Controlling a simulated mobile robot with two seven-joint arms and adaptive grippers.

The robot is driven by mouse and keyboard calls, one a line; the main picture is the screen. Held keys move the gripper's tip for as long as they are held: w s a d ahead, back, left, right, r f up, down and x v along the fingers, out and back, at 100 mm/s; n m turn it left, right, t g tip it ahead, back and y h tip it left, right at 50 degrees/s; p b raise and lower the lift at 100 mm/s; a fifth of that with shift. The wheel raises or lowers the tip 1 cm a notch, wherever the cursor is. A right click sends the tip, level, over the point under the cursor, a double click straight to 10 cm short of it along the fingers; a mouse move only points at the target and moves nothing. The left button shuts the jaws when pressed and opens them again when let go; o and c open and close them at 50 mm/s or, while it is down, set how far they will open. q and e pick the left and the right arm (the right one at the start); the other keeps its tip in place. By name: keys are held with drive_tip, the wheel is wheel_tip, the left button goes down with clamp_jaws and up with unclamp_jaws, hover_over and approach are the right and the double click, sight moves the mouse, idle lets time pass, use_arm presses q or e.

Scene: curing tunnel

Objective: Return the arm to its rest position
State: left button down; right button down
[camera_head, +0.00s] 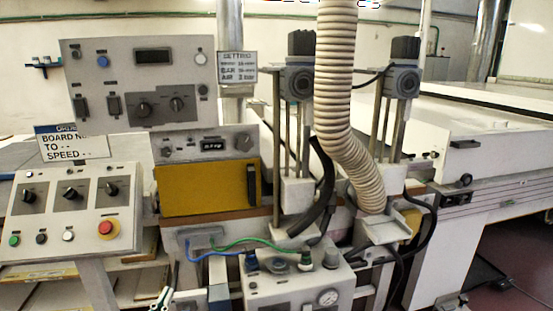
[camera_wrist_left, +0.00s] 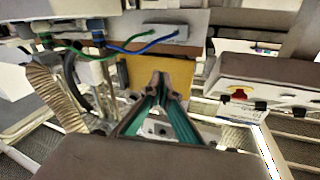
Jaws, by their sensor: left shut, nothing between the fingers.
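My left gripper (camera_head: 163,297) shows only at the bottom edge of the head view, in front of the machine's lower frame. In the left wrist view its two teal-sided fingers (camera_wrist_left: 158,78) come together at the tips with nothing between them. The fingertips there overlap the yellow panel (camera_wrist_left: 182,78) in the picture. The rest of the left arm is out of the head view. My right gripper shows in neither view.
A control desk with a red emergency button (camera_head: 108,228) stands at the left. The yellow panel (camera_head: 208,188), a pneumatic box (camera_head: 290,285) with blue and green hoses, and a ribbed hose (camera_head: 337,100) fill the middle. A white tunnel bed (camera_head: 490,140) is at the right.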

use_arm(q)
drive_tip(key=s+d+f+g, duration=0.4)
drive_tip(key=s+f, duration=0.6)
drive_tip(key=s, duration=0.2)
drive_tip(key=s+d+f+m+g+h, duration=0.1)
drive_tip(key=s+d+f+g, duration=0.2)
drive_tip(key=s+f, duration=0.8)
drive_tip(key=shift+s+d+f+g, duration=0.3)
drive_tip(key=shift+s+d+g, duration=0.1)
drive_tip(key=shift+s+d, duration=0.25)
